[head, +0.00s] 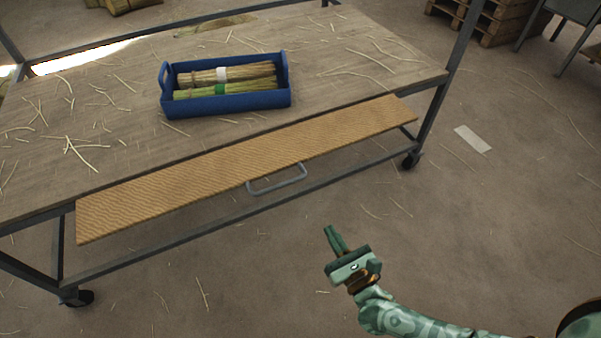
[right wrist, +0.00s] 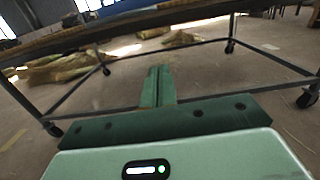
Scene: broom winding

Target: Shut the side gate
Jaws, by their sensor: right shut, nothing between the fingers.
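The side gate is a long tan ribbed panel (head: 200,187) along the near side of the wheeled table (head: 330,40). It sits lowered, below the tabletop's front edge, with its broad face showing. A grey bar handle (head: 278,186) sticks out from the middle of its outer edge. My right gripper (head: 332,238) is shut and empty, in front of the gate and to the lower right of the handle, apart from both. In the right wrist view its fingers (right wrist: 157,87) are together and point under the table. My left gripper is not in view.
A blue tray (head: 228,103) with tied straw bundles stands on the tabletop. Loose straw lies on table and floor. The table's frame has a lower rail and casters (head: 411,160). Pallets (head: 487,20) stand far at the upper right. The floor around my right gripper is open.

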